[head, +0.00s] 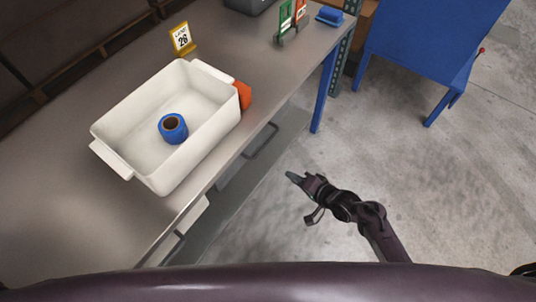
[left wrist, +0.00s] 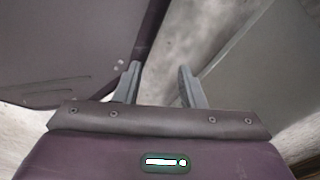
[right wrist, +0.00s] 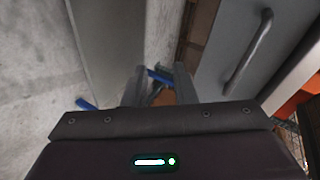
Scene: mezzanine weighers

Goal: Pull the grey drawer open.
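The grey drawer (right wrist: 222,48) shows in the right wrist view as a flat grey front with a long bar handle (right wrist: 249,52), right of the fingers. In the head view a dark bar handle (head: 262,141) sits under the bench edge, its front seen steeply from above. My right gripper (head: 293,177) is in front of the bench, apart from that handle. In the right wrist view its fingers (right wrist: 160,85) are apart with nothing between them. My left gripper (left wrist: 160,85) shows only in its wrist view, its fingers apart and empty.
The grey bench (head: 60,190) bears a white bin (head: 108,155) with a blue roll (head: 172,128), an orange object (head: 243,95) and a numbered sign (head: 182,38). Another handle (head: 172,248) shows lower left. A blue stand (head: 425,45) is at upper right; floor (head: 440,190) is clear.

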